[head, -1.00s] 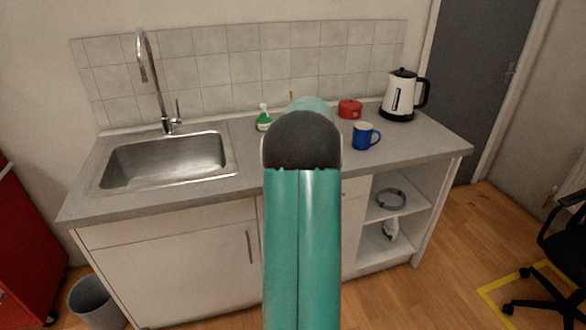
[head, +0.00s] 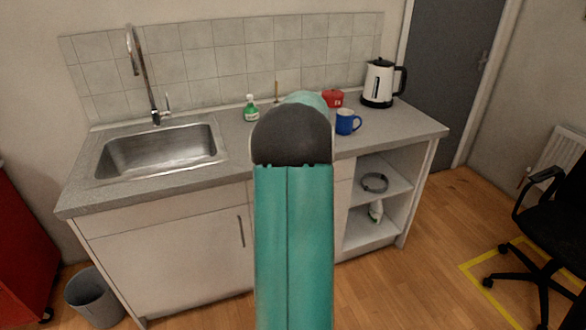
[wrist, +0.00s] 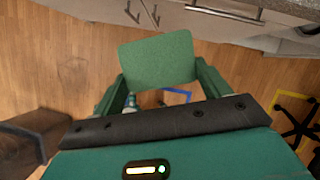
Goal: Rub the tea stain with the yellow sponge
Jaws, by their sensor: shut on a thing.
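My gripper (wrist: 161,84) is shut on a flat rectangular pad with a green face (wrist: 158,55), seen in the wrist view. The pad may be the sponge's scouring side; no yellow shows on it. Wooden floor lies beyond the pad in that view. In the head view my teal arm hides the gripper and the pad. No tea stain can be made out on the grey worktop (head: 232,148); my arm covers the middle of it.
The worktop holds a sink (head: 160,150), green spray bottle (head: 250,109), blue mug (head: 346,123), red pot (head: 333,98) and kettle (head: 379,82). A bin (head: 95,297) stands at left, an office chair (head: 545,215) at right. Open shelves (head: 380,205) face the floor.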

